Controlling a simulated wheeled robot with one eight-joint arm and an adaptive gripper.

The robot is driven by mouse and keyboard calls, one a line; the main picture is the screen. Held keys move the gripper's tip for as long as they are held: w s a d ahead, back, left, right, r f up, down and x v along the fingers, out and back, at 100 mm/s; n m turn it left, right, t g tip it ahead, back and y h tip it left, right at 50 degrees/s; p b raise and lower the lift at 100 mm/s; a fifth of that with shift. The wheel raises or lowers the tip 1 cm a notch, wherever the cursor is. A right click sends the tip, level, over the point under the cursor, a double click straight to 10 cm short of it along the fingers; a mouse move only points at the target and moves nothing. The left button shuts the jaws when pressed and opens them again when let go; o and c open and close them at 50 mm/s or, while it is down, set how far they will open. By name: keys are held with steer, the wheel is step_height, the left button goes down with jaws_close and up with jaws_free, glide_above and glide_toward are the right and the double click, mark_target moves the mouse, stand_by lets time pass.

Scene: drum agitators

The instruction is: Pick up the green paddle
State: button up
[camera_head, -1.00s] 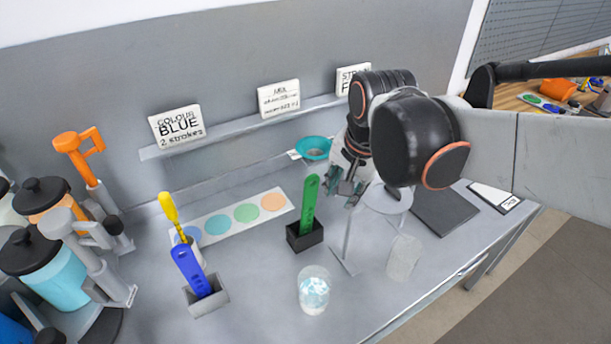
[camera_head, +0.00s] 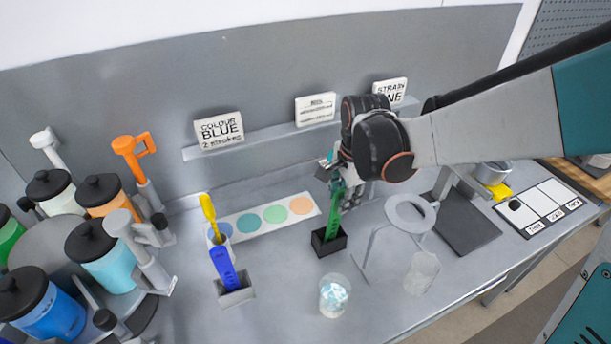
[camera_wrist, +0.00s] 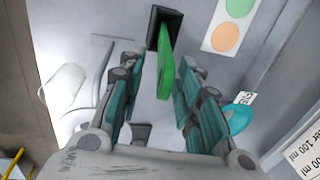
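The green paddle (camera_head: 335,212) stands upright, slightly tilted, in a small black holder (camera_head: 328,247) on the grey bench. My gripper (camera_head: 341,180) is at the top of the paddle, pointing down at it. In the wrist view the green paddle (camera_wrist: 166,68) lies between the two teal-padded fingers of my gripper (camera_wrist: 162,82), with a gap visible on each side. The fingers are open. The black holder (camera_wrist: 168,18) shows beyond the fingertips. The paddle's lower end is hidden inside the holder.
A blue paddle (camera_head: 223,267) in a grey holder and a yellow paddle (camera_head: 208,212) stand to the left. A glass with pale blue contents (camera_head: 334,297) is in front, with a ring stand (camera_head: 410,214) and clear beaker (camera_head: 421,273) to the right. A teal bowl (camera_wrist: 239,117) is close to the right finger.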

mark_target(338, 217)
steer(key=shift+w+a+f+b, duration=0.1)
steer(key=shift+w+f+b, duration=0.05)
steer(key=shift+f, duration=0.8)
steer(key=shift+w+a+f+b, duration=0.1)
steer(key=shift+w+f+b, duration=0.1)
steer(key=shift+f, duration=0.8)
steer(key=shift+w+a+f+b, duration=0.1)
steer(key=shift+f+b, duration=0.05)
steer(key=shift+f, duration=0.8)
steer(key=shift+c, duration=0.3)
jaws_close()
